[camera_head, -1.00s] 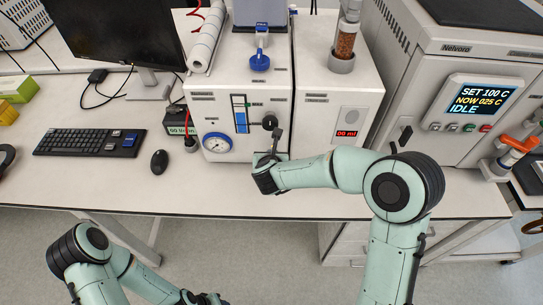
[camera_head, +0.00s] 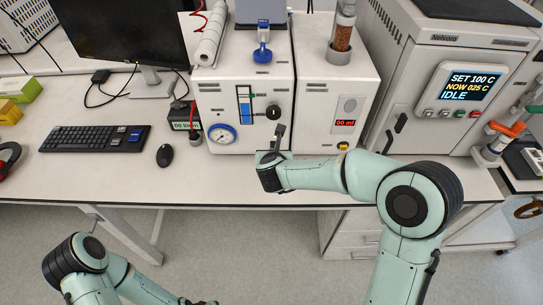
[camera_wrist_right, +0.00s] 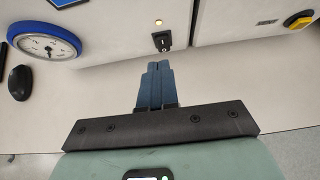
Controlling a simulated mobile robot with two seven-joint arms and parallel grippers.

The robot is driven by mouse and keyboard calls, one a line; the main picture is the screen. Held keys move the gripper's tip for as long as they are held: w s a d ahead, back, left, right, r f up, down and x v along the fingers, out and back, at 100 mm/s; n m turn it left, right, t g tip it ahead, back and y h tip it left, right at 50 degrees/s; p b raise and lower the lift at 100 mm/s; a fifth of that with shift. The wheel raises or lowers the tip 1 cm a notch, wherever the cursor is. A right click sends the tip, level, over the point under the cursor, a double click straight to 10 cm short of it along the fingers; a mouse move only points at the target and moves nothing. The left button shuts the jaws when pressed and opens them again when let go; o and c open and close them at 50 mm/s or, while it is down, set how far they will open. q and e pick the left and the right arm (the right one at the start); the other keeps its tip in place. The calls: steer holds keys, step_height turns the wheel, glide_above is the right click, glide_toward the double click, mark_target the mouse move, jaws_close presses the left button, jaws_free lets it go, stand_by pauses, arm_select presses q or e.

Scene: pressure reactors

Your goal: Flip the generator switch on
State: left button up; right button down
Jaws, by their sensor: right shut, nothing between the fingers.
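The generator, a white box (camera_head: 216,108) with a blue-rimmed gauge (camera_head: 221,134) and a black knob (camera_head: 274,111), stands on the bench. In the wrist view its small black switch (camera_wrist_right: 162,41) sits low on the front, right of the gauge. A small bright, pale-yellow lamp (camera_wrist_right: 158,22) is above the switch. My right gripper (camera_wrist_right: 158,66) is shut and empty, its fingertips just below the switch; contact is unclear. In the head view my right wrist covers the switch. My left gripper (camera_head: 203,302) barely shows at the bottom edge.
A second white box (camera_head: 317,106) with a red display and a yellow knob (camera_head: 343,146) adjoins on the right. The mouse (camera_head: 165,155) and keyboard (camera_head: 95,139) lie left. The bench front is clear.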

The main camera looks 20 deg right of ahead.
steer(key=s+r, duration=0.3)
steer(key=r, duration=0.3)
steer(key=shift+s+a+r, duration=0.15)
steer(key=shift+s+a, duration=0.1)
steer(key=shift+a, duration=0.05)
